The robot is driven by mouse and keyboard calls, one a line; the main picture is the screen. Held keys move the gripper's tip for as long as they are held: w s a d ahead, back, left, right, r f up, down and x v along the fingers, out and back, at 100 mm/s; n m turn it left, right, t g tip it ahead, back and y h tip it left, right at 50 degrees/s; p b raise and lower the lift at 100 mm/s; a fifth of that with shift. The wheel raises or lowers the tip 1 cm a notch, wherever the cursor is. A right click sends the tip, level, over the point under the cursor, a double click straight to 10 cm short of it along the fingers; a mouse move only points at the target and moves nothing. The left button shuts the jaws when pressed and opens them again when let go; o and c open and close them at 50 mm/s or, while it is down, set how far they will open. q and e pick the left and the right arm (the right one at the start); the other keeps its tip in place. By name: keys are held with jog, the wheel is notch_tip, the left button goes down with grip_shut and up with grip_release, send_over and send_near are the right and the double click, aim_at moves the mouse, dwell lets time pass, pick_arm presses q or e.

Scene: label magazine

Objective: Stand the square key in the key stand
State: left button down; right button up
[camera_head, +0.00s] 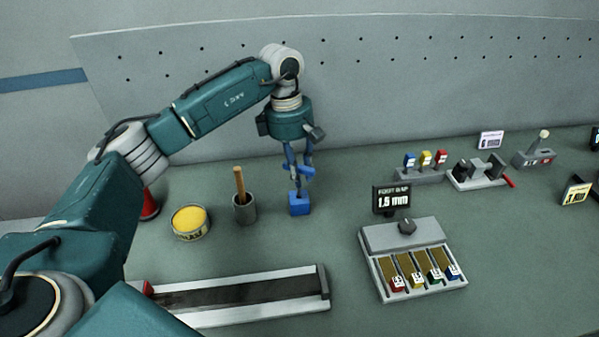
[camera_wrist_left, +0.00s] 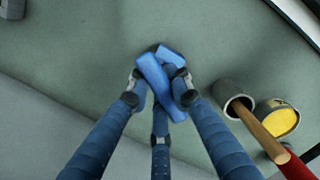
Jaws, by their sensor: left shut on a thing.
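My left gripper (camera_head: 299,172) points down over the bench, its fingers shut on a bright blue piece, which I take as the square key (camera_wrist_left: 153,78). The key's bar is tilted between the fingers. A blue square block (camera_head: 299,205) is directly below the fingers, at or just above the bench; I cannot tell whether it is the key's lower end or a separate piece. A small grey stand (camera_head: 418,177) at the back right holds upright blue, yellow and red pieces; whether it is the key stand is unclear. My right gripper is out of view.
A grey cup (camera_head: 245,210) with a wooden stick and a yellow-filled tin (camera_head: 190,223) stand left of the gripper. A four-slot box (camera_head: 376,243), a 1.5 mm sign (camera_head: 391,199) and a lever fixture (camera_head: 478,172) are to the right. A long track (camera_head: 245,290) lies in front.

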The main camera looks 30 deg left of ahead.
pick_arm(q)
jog(key=shift+f, duration=0.4)
jog(key=shift+r, duration=0.35)
dwell(0.7)
jog(key=shift+f+b, duration=0.25)
jog(key=shift+b, duration=0.05)
dwell(1.0)
jog(key=shift+r, duration=0.15)
jog(key=shift+r, duration=0.2)
dwell(1.6)
jog(key=shift+f, duration=0.4)
